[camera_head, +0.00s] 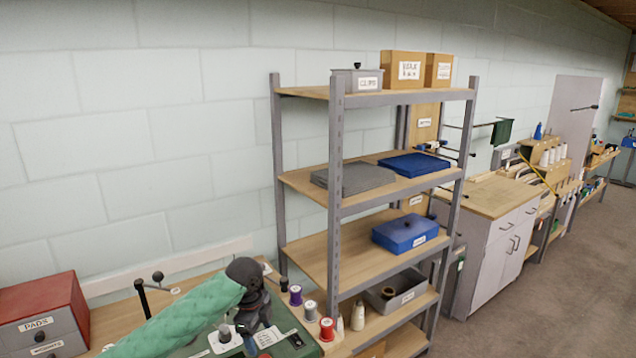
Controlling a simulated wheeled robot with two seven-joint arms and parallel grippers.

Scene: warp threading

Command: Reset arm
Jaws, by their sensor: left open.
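My left arm, in a green quilted sleeve, comes in from the lower left. My left gripper (252,322) is dark and points down over a green-topped surface (292,347) on the wooden bench. It is open, and I see nothing held in it. Its fingertips are small and partly lost against the dark items below, so I cannot tell if they touch anything. My right gripper is not in view.
A metal shelf unit (337,180) with wooden boards stands just right of the gripper. A purple spool (296,295) and a red spool (327,329) stand near it. A red drawer box (40,310) sits at the left. A cabinet (490,240) and grey floor lie right.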

